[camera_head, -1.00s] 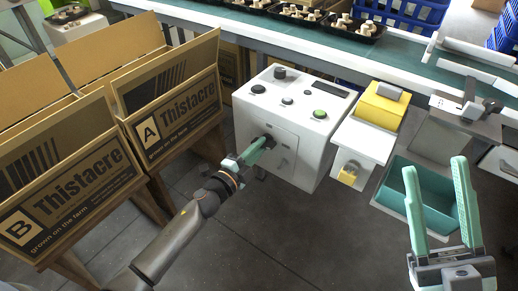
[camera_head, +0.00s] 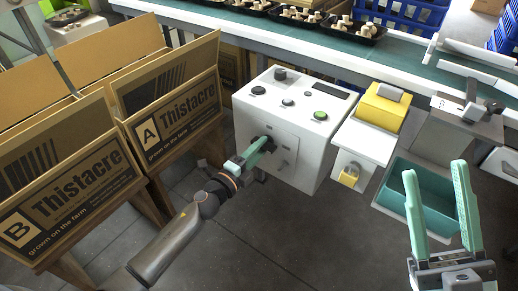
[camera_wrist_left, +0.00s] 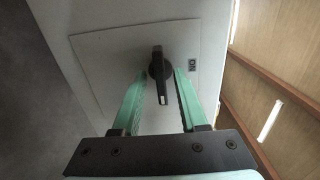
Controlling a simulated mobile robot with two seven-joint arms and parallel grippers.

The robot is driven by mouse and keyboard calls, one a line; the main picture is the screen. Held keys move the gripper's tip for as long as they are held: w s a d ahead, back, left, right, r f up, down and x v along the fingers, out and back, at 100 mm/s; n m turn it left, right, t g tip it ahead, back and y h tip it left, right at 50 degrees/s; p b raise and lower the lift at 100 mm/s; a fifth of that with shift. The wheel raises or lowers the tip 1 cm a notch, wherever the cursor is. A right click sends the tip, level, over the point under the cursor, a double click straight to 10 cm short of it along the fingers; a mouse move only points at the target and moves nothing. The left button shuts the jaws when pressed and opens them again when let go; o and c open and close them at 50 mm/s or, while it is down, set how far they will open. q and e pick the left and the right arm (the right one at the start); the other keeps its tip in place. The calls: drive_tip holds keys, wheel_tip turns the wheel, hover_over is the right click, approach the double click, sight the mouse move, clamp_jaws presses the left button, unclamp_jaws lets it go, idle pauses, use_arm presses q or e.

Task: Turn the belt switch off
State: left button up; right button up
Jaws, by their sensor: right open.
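The belt switch is a black rotary knob (camera_wrist_left: 157,72) on a square plate (camera_wrist_left: 100,62) on the side of the white control box (camera_head: 317,150). In the left wrist view its white-marked end points down, and an ON label (camera_wrist_left: 193,66) sits to its right. My left gripper (camera_wrist_left: 160,88) has its green fingers apart, one on each side of the knob. The right-hand finger is close to the knob; I cannot tell if it touches. In the head view the left gripper (camera_head: 255,150) partly hides the knob. My right gripper (camera_head: 436,175) is open and empty at the lower right.
The box top carries several buttons, one green (camera_head: 320,115). Thistacre cartons (camera_head: 175,115) stand left. The belt (camera_head: 405,50) with mushroom trays runs behind.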

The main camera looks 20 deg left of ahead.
use_arm(q)
drive_tip(key=v, duration=0.7)
idle(0.5)
drive_tip(key=shift+r, duration=0.15)
